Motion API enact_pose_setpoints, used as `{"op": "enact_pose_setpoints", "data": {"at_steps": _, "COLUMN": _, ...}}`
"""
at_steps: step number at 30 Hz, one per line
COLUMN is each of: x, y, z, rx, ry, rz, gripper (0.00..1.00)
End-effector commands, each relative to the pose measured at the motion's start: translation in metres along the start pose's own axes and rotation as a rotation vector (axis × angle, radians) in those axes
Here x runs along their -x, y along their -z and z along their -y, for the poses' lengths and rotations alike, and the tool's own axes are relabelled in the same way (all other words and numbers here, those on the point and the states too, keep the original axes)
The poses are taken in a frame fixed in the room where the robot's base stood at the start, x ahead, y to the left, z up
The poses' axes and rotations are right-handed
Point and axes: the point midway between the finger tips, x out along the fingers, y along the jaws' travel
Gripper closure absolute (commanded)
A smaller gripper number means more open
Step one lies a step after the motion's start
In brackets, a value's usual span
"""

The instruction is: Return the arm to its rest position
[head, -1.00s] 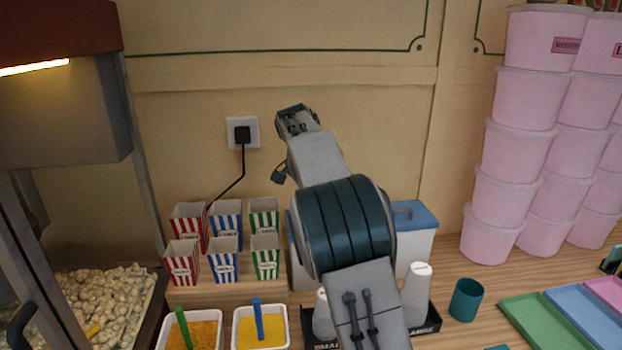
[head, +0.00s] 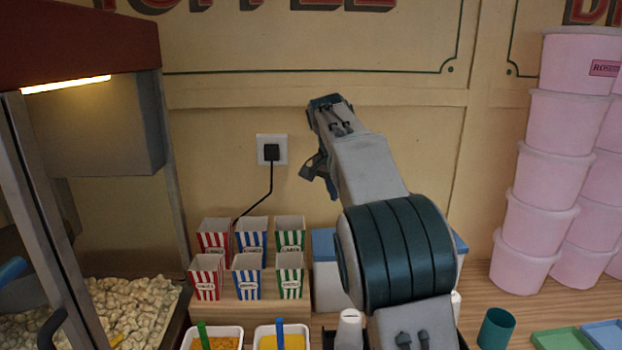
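My arm rises from the bottom of the head view, with a grey link and a dark teal ribbed joint in front of the counter. Its upper part leans up and to the left toward the wall. My gripper (head: 318,172) appears as a small dark shape at the far end, left of the upper link and right of the wall socket. It is raised above the counter, clear of the striped boxes. It is too small and partly hidden for me to tell whether its fingers are open or shut. I see nothing clearly held.
Striped popcorn boxes (head: 247,262) stand on a wooden step. A popcorn machine (head: 100,120) is at left, pink tubs (head: 548,175) at right. A teal cup (head: 496,328) and coloured trays (head: 560,339) are at lower right. A wall socket (head: 272,150) has a black cable.

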Motion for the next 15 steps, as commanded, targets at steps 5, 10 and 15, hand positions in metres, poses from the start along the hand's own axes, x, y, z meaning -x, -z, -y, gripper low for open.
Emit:
{"op": "enact_pose_setpoints", "data": {"at_steps": 5, "x": 0.007, "y": -0.018, "z": -0.054, "rx": 0.092, "ry": 0.059, "rz": 0.056, "gripper": 0.48}}
{"op": "enact_pose_setpoints", "data": {"at_steps": 10, "x": 0.009, "y": -0.052, "z": -0.101, "rx": 0.206, "ry": 0.120, "rz": 0.090, "gripper": 0.48}}
{"op": "enact_pose_setpoints", "data": {"at_steps": 15, "x": 0.008, "y": -0.096, "z": -0.144, "rx": 0.326, "ry": 0.176, "rz": 0.099, "gripper": 0.48}}
